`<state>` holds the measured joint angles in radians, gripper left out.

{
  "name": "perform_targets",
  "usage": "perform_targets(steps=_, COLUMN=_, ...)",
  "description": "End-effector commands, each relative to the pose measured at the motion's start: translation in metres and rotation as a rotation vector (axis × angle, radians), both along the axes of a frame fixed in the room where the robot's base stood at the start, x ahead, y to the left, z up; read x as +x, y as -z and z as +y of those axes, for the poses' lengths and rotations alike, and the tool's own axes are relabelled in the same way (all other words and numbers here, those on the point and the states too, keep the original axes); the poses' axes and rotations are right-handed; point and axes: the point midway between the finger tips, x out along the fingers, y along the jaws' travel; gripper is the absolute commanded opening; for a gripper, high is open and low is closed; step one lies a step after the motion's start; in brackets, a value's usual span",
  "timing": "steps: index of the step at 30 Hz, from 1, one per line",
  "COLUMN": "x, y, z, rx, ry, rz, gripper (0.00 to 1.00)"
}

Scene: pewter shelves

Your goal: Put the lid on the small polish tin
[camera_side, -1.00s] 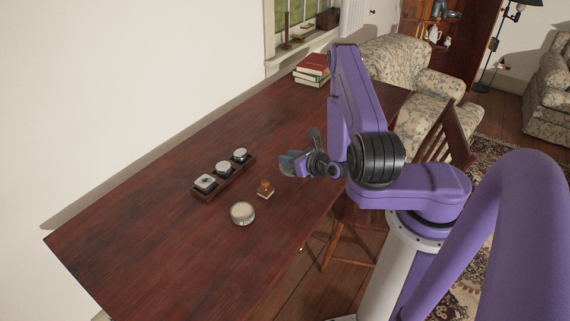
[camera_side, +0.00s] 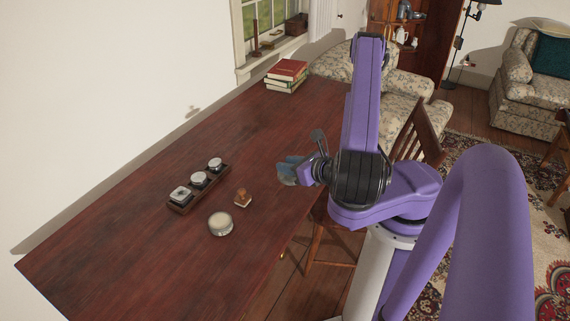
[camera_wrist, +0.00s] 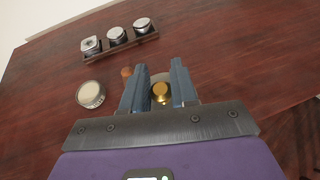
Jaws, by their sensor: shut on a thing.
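A round tin (camera_side: 220,225) with a pale, cream-coloured top surface and no lid on it stands upright on the table; it also shows at the left in the wrist view (camera_wrist: 90,94). My gripper (camera_side: 287,171) is above the table's front side, to the right of the tin and apart from it. In the wrist view, my gripper (camera_wrist: 159,88) is shut on a brass knob (camera_wrist: 161,92) between the blue-grey fingers. A pale disc, the lid (camera_wrist: 160,77), shows beneath the knob, partly hidden by the knob and fingers.
A dark tray (camera_side: 183,207) with three small silvery-topped containers stands behind the tin. A small wooden-handled object (camera_side: 243,197) stands between the tin and my gripper. Books (camera_side: 286,76) are stacked at the far end. Much of the table (camera_side: 120,250) is clear.

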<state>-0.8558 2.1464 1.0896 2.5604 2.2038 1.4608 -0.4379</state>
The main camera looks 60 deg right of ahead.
Motion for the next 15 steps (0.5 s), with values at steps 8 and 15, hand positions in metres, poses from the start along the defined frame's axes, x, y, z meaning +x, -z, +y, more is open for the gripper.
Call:
perform_targets(steps=8, x=0.000, y=-0.003, z=0.004, rx=-0.002, ry=-0.028, rz=0.001, gripper=0.00)
perform_targets(steps=15, x=0.036, y=-0.003, z=0.023, rx=-0.004, ry=-0.215, rz=0.001, gripper=0.00)
